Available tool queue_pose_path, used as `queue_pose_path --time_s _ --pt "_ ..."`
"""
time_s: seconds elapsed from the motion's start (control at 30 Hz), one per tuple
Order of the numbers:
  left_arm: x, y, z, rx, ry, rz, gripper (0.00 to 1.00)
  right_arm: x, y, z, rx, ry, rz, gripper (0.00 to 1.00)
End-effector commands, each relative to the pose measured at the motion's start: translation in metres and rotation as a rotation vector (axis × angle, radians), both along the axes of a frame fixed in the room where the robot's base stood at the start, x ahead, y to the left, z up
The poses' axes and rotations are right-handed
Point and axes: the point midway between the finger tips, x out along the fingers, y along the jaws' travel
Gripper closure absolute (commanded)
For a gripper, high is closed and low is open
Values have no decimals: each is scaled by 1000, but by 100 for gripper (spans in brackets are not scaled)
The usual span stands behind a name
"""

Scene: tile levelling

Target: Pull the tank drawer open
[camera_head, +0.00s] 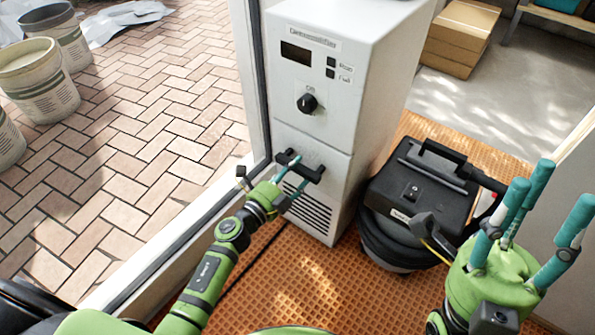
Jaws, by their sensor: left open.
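The white dehumidifier (330,85) stands upright in the middle of the head view, with a small dark display and a black knob on its upper front. Its tank drawer (285,137) is the lower front panel, which looks flush with the body. A black bar handle (312,174) sticks out from the drawer. My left gripper (291,177) is at the handle, with its teal fingers open and reaching up to the bar. I cannot tell whether they touch it. My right gripper (538,205) is at the lower right, its teal fingers spread and empty, away from the dehumidifier.
A black vacuum-like machine (425,190) stands close to the right of the dehumidifier. A pale frame post (248,75) rises at its left. Orange waffle matting (310,275) lies in front. Buckets (38,85) stand on brick paving at left; cardboard boxes (460,35) sit behind.

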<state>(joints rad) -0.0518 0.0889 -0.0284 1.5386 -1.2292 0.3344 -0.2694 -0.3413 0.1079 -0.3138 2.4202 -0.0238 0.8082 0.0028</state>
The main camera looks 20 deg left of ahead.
Motion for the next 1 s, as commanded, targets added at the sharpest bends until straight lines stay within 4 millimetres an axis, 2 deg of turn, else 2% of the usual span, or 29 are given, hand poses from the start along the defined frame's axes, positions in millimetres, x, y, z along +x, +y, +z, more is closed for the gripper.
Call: queue_pose_path --time_s 0.13,0.43,0.47,0.5,0.57,0.6,1.0 --pt "12 -4 -1 0 0 0 43 -2 -3 -2 12 -19 -1 60" --pt "14 -5 0 -2 2 0 43 -3 -4 -2 15 -23 -2 60" --pt "14 -5 0 -2 2 0 55 -3 -4 -2 15 -23 -2 60" --pt "14 -5 0 -2 2 0 71 -3 -4 -2 15 -23 -2 60" --pt "14 -5 0 -2 2 0 95 -3 -4 -2 15 -23 -2 60" --pt "14 -5 0 -2 2 0 100 -3 -4 -2 15 -23 -2 60" --pt "5 -2 0 0 3 1 100 0 -2 0 7 -12 -4 60"
